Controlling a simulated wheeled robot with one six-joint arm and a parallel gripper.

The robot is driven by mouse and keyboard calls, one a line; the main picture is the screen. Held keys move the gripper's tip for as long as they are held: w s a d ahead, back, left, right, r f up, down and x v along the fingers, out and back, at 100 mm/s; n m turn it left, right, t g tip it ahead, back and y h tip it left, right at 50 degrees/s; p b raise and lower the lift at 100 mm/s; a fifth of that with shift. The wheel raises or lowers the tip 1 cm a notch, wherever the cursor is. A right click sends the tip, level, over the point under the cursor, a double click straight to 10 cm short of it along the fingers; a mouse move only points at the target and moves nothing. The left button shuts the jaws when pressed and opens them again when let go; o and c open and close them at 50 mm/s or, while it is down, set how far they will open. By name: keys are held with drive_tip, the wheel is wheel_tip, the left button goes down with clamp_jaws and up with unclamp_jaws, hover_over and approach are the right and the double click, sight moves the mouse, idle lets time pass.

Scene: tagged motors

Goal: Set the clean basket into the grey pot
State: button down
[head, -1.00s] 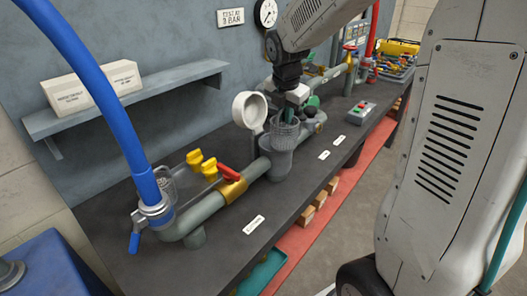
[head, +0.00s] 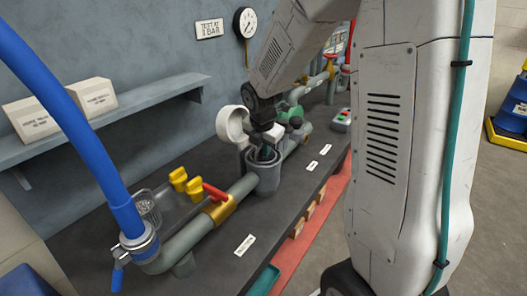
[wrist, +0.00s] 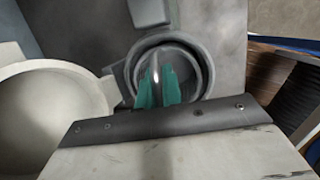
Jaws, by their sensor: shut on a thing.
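The grey pot (head: 268,183) stands in the pipe line on the bench, its white round lid (head: 231,125) swung open beside it. My gripper (head: 265,153) reaches down into the pot's mouth from above. In the wrist view its teal fingers (wrist: 158,88) are shut on a pale upright part of the clean basket (wrist: 157,66), inside the round pot rim (wrist: 134,62). The basket is down within the pot, mostly hidden by the fingers and the wall; I cannot tell whether it rests on the bottom. The lid also shows in the wrist view (wrist: 50,115).
Another mesh basket (head: 147,206) lies in a tray at the left, near the blue hose (head: 85,135). Yellow handles (head: 179,180) and a red lever (head: 215,192) stand along the pipe. A shelf with boxes (head: 95,97) is on the wall.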

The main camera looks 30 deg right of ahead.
drive_tip(key=shift+f, duration=0.4)
drive_tip(key=shift+f, duration=0.3)
drive_tip(key=c, duration=1.6)
unclamp_jaws()
drive_tip(key=shift+o, duration=0.2)
